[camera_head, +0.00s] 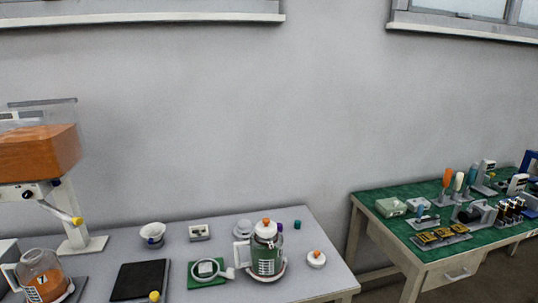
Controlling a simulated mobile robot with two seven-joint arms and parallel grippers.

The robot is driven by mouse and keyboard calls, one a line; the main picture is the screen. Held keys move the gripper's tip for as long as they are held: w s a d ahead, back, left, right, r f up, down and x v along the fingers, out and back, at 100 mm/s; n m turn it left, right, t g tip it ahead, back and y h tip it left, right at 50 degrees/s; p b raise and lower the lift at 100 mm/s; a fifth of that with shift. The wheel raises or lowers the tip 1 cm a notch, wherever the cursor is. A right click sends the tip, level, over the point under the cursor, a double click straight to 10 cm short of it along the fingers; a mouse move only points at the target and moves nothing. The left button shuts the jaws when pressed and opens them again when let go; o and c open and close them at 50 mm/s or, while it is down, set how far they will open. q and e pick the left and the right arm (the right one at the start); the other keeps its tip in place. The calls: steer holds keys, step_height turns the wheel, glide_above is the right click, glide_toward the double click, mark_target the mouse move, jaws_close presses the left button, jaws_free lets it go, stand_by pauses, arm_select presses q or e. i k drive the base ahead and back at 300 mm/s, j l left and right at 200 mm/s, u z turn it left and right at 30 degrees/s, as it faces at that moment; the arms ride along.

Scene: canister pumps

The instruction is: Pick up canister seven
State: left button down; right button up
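Two canister-like vessels stand on the grey table (215,262). One clear canister with a white handle, an orange-topped lid and dark green contents (268,260) stands right of the middle. The other, a clear rounded canister with an orange lower part (42,277), stands at the front left, close to the picture's edge. Both have small pale markings, too small to read, so I cannot tell which is canister seven. Neither of my grippers shows in the head view.
A machine with an orange-brown hopper (38,153) rises at the left. A black pad (139,280), a green plate with a white ring (208,272), a white bowl (152,232) and a small white orange-topped piece (316,258) lie around. A green-topped bench (400,195) with tools stands at the right.

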mark_target(39, 271)
steer(key=u, duration=1.35)
